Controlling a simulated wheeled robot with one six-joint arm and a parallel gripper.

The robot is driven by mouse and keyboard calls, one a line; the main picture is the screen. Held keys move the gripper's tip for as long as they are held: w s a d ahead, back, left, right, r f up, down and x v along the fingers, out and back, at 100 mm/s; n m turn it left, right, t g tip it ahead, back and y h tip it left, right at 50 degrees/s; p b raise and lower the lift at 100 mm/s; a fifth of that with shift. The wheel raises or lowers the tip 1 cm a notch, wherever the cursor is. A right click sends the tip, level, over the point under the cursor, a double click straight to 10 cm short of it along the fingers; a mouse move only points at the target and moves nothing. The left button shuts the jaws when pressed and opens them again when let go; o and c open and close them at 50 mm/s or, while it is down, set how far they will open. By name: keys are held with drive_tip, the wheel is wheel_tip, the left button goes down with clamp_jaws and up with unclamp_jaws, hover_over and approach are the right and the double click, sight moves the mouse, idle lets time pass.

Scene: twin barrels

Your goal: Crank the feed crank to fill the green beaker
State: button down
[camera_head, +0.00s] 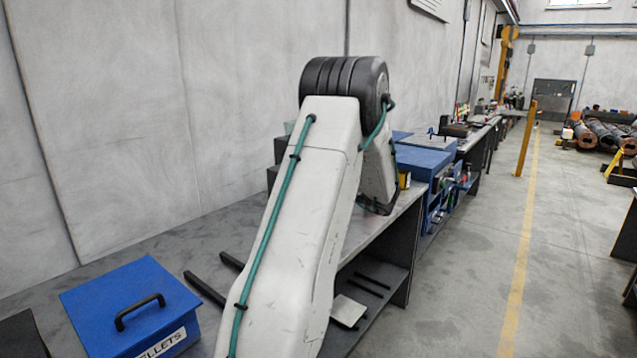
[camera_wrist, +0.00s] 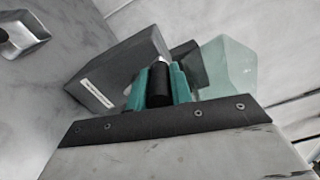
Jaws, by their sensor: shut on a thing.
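In the wrist view, my gripper (camera_wrist: 159,78) has teal fingers closed on a black cylindrical handle with a pale tip, which I take to be the feed crank's knob (camera_wrist: 160,88). The crank's arm and its joint are hidden. A dark grey housing (camera_wrist: 118,72) with a white label stands just behind the fingers. A translucent pale green vessel, likely the green beaker (camera_wrist: 228,64), is to the right of the fingers, apart from them. I cannot tell how full it is. In the head view my arm hides the gripper and the crank.
In the head view, a blue box lettered "ELLETS" (camera_head: 133,312) with a black handle sits on the grey bench (camera_head: 185,246). Two dark bars (camera_head: 205,288) lie near my arm. A metal tray-like piece (camera_wrist: 22,34) shows in the wrist view.

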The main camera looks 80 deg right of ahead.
drive_tip(key=shift+s+f, duration=0.1)
drive_tip(key=shift+f, duration=0.2)
drive_tip(key=c, duration=1.3)
unclamp_jaws()
drive_tip(key=shift+s+d, duration=0.1)
drive_tip(key=shift+o, duration=0.2)
drive_tip(key=shift+r, duration=0.1)
drive_tip(key=v, duration=0.7)
drive_tip(key=shift+s+a, duration=0.25)
